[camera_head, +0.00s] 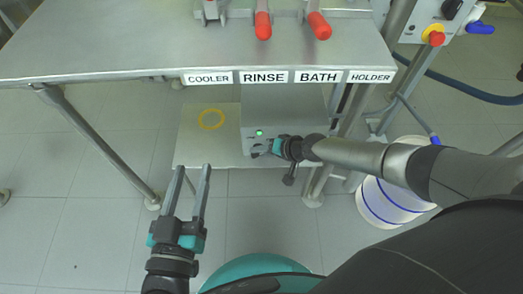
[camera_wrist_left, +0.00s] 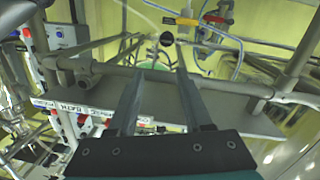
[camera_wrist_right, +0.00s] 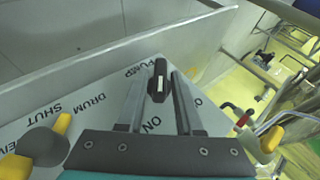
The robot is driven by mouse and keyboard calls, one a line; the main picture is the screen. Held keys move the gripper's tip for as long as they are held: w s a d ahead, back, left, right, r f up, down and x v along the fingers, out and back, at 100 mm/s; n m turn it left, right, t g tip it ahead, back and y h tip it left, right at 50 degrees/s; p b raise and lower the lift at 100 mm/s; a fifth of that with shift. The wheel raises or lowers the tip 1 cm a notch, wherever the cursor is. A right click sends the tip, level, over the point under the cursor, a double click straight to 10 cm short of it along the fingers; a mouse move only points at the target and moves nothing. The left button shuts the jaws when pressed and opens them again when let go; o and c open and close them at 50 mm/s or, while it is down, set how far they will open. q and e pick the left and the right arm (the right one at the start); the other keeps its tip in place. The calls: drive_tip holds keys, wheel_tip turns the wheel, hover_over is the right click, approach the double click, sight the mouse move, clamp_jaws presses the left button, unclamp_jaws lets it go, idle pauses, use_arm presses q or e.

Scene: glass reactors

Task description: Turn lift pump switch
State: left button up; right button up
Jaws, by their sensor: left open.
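The pump switch (camera_wrist_right: 159,80) is a black knob with a white mark, beside the printed words PUMP and ON in the right wrist view. My right gripper (camera_wrist_right: 162,73) has its fingertips on either side of the knob; I cannot tell whether both fingers press on it. In the head view my right gripper (camera_head: 260,148) is at the front of a grey box (camera_head: 285,108) under the table, below a lit green lamp (camera_head: 259,133), and hides the switch. My left gripper (camera_head: 190,170) is open and empty, away from the box.
The steel table (camera_head: 130,50) with labels COOLER, RINSE, BATH and HOLDER overhangs the grey box. A yellow ring (camera_head: 211,119) marks the low shelf left of the box. A white drum (camera_head: 390,205) stands to the right. Floor at the left is mostly clear.

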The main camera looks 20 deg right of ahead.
drive_tip(key=shift+w, duration=0.1)
clamp_jaws()
drive_tip(key=shift+r, duration=0.1)
